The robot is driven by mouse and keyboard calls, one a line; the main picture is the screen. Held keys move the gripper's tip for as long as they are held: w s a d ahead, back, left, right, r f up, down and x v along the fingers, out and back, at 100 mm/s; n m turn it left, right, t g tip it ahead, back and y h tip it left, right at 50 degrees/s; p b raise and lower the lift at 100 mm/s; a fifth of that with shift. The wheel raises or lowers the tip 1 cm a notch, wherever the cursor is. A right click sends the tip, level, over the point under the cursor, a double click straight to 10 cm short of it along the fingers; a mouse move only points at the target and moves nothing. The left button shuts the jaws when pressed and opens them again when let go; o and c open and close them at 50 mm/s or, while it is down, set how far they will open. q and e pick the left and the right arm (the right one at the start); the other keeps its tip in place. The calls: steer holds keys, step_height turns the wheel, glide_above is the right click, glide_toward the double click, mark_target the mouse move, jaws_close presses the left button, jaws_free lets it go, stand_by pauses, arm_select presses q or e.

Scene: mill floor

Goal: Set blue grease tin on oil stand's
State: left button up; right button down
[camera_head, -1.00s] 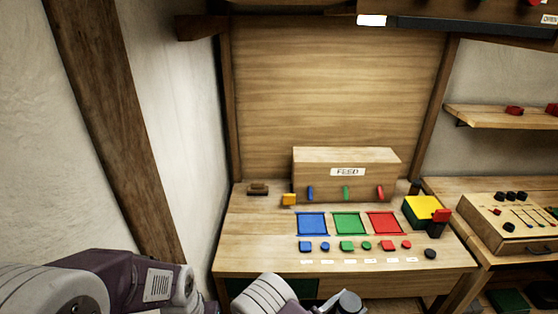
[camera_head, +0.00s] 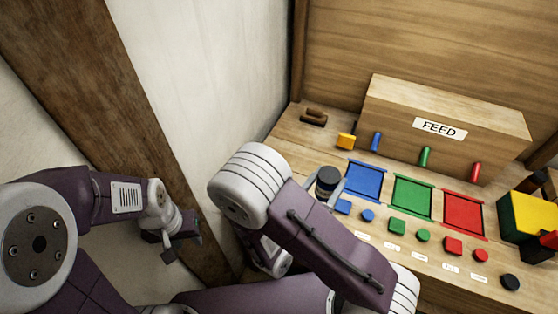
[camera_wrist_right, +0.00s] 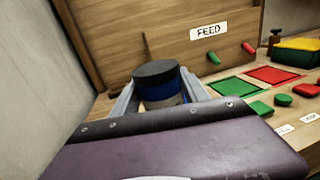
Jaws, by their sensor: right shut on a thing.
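The blue grease tin (camera_wrist_right: 160,84) has a black lid and a blue band; it stands roughly upright between the fingers of my right gripper (camera_wrist_right: 160,92). In the head view the tin (camera_head: 327,178) is small and dark, held over the bench's left part, near the blue square. My right gripper (camera_head: 329,186) is shut on it there. My left gripper (camera_head: 174,246) hangs at the left near the wall, apart from the bench; its jaw opening is unclear. I cannot make out which thing is the oil stand.
The wooden bench (camera_head: 287,128) carries a FEED box (camera_head: 444,128), blue (camera_head: 364,181), green (camera_head: 413,197) and red (camera_head: 464,214) squares and several buttons. A yellow-topped box (camera_head: 530,216) stands right.

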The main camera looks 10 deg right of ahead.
steer(key=shift+w+d, duration=0.1)
steer(key=shift+w, duration=0.3)
steer(key=w+a+f, duration=0.2)
steer(key=w+f, duration=0.1)
steer(key=w+a+f, duration=0.2)
steer(key=w+f, duration=0.1)
steer(key=f, duration=0.1)
steer(key=w+a+f+b, duration=0.1)
steer(key=w+a+f, duration=0.1)
steer(key=w+f, duration=0.1)
steer(key=shift+w+a+f, duration=0.1)
steer(key=shift+w+f, duration=0.05)
steer(key=shift+w, duration=0.1)
steer(key=shift+w+f, duration=0.1)
steer(key=shift+f, duration=0.2)
steer(key=shift+f, duration=0.2)
steer(key=c, duration=0.6)
jaws_free()
